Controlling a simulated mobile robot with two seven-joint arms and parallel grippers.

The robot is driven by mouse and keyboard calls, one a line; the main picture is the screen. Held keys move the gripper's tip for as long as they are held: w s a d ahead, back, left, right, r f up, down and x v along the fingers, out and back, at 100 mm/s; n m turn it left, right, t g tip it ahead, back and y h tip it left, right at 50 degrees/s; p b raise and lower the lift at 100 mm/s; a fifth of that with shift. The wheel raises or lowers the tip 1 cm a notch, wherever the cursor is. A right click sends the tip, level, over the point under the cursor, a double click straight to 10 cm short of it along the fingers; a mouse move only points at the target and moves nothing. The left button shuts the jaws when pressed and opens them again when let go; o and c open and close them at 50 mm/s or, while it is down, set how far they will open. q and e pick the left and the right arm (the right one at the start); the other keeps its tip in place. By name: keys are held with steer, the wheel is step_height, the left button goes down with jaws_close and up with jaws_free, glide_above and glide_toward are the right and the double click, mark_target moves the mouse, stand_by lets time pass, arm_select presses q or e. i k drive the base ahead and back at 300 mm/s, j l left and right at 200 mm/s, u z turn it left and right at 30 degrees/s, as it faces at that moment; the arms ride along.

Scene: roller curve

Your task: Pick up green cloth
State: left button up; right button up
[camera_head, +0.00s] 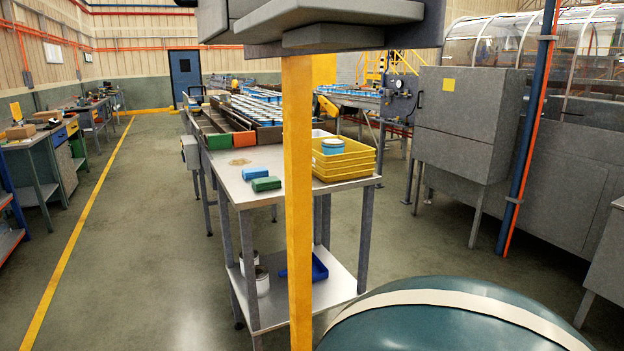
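The green cloth (266,184) looks like a small folded block. It lies on the top of a grey metal table (239,202), near the left front part. A similar blue folded cloth (255,173) lies just behind it. Neither of my grippers is in view, and nothing touches the green cloth.
A yellow post (299,230) stands in front of the table and hides part of its top. Stacked yellow trays (345,172) with a blue tin (332,146) stand on the right. A rounded teal object (440,335) fills the bottom right. The left floor is clear.

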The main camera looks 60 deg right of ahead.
mark_target(259, 185)
steer(key=i+l+z, duration=0.1)
steer(key=i+z, duration=0.75)
steer(key=i+j+z, duration=0.1)
steer(key=i+z, duration=0.55)
steer(key=z, duration=0.2)
steer(key=i+j+z, duration=0.15)
steer(key=z, duration=0.3)
steer(key=i+j+z, duration=0.25)
steer(key=z, duration=0.15)
